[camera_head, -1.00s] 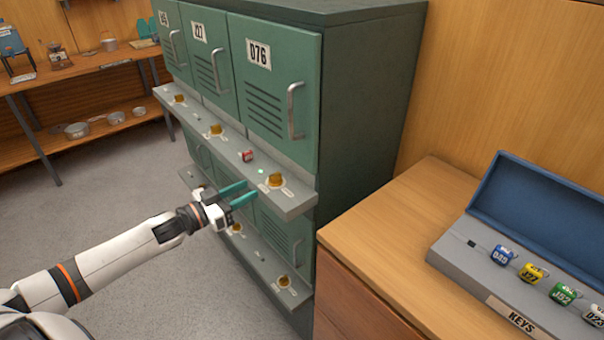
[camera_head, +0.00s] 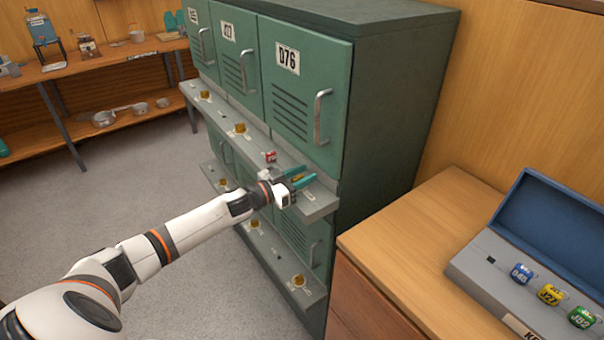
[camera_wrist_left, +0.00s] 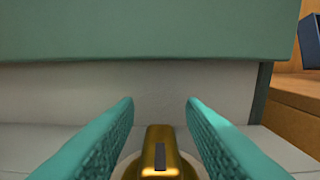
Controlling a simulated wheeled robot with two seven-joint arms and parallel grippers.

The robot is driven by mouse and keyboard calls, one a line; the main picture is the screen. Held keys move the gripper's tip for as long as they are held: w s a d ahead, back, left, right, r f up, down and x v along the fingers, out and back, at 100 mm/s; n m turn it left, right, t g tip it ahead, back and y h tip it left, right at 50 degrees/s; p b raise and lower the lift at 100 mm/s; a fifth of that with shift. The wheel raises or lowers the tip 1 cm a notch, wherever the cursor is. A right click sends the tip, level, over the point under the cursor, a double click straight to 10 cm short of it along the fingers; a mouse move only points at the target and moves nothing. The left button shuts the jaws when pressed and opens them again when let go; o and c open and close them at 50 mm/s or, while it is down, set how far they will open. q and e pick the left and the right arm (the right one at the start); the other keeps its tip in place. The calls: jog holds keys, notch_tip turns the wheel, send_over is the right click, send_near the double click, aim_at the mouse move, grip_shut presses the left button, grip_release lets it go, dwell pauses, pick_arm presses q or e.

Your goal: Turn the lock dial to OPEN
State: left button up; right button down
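The brass lock dial (camera_wrist_left: 160,152) is in the left wrist view, low in the middle, with a dark stripe down its grip. It sits on the grey ledge (camera_head: 318,205) below the green locker door marked D76 (camera_head: 300,95). My left gripper (camera_head: 302,178) is open, its teal fingers on either side of the dial, with a gap visible on both sides. In the head view the fingers mostly hide this dial. Its OPEN mark cannot be read. My right gripper is not in view.
A red key tag (camera_head: 270,157) is on the ledge left of my gripper. Other brass dials (camera_head: 239,129) are along the ledges. A wooden cabinet (camera_head: 400,235) at right bears a blue key box (camera_head: 555,215). Open floor (camera_head: 100,205) lies to the left.

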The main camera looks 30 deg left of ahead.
pick_arm(q)
grip_shut()
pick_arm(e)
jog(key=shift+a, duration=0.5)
